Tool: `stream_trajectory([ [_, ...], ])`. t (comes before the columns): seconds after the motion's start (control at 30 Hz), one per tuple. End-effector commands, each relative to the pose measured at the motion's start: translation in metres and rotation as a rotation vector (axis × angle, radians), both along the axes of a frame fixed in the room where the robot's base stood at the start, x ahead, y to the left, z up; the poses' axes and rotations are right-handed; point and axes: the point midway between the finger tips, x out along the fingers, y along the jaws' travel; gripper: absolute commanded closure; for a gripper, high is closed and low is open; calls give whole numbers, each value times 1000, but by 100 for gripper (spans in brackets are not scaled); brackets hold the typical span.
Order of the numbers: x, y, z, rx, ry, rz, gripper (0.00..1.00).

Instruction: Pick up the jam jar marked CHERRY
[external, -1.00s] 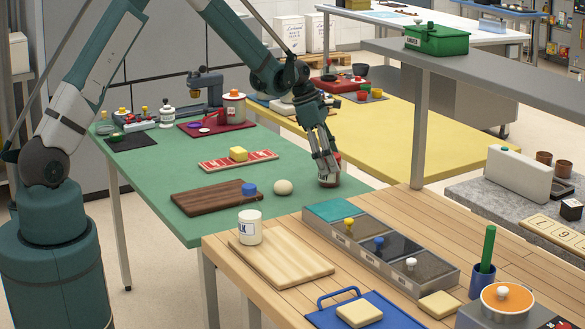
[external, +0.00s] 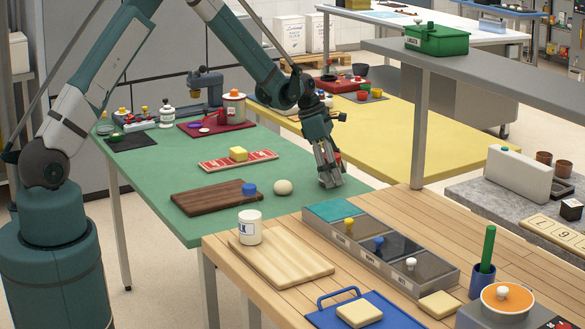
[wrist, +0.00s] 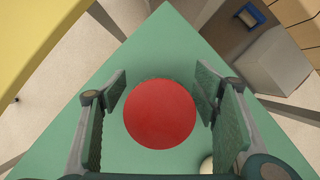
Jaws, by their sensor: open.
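A jar with a round red lid (wrist: 160,114) stands on the green table in the wrist view, seen from straight above. Its label is not readable from here. In the external view only a sliver of red (external: 338,157) shows behind the fingers, and the rest of the jar is hidden. My gripper (external: 331,182) points down at the right corner of the green table. It is open, and its fingers (wrist: 162,95) stand on the left and right of the lid, with a small gap visible on each side.
A white ball (external: 283,187) lies just left of my gripper and shows at the lower edge of the wrist view (wrist: 206,167). The wooden counter (external: 390,205) stands close in front.

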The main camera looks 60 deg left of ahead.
Motion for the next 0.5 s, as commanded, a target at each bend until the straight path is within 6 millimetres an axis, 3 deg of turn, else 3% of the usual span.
stream_trajectory([
  [0.07, 0, 0, 0, 0, 0, 0, 40],
  [0.37, 0, 0, 0, 0, 0, 0, 78],
  [0.5, 0, 0, 0, 0, 0, 0, 78],
])
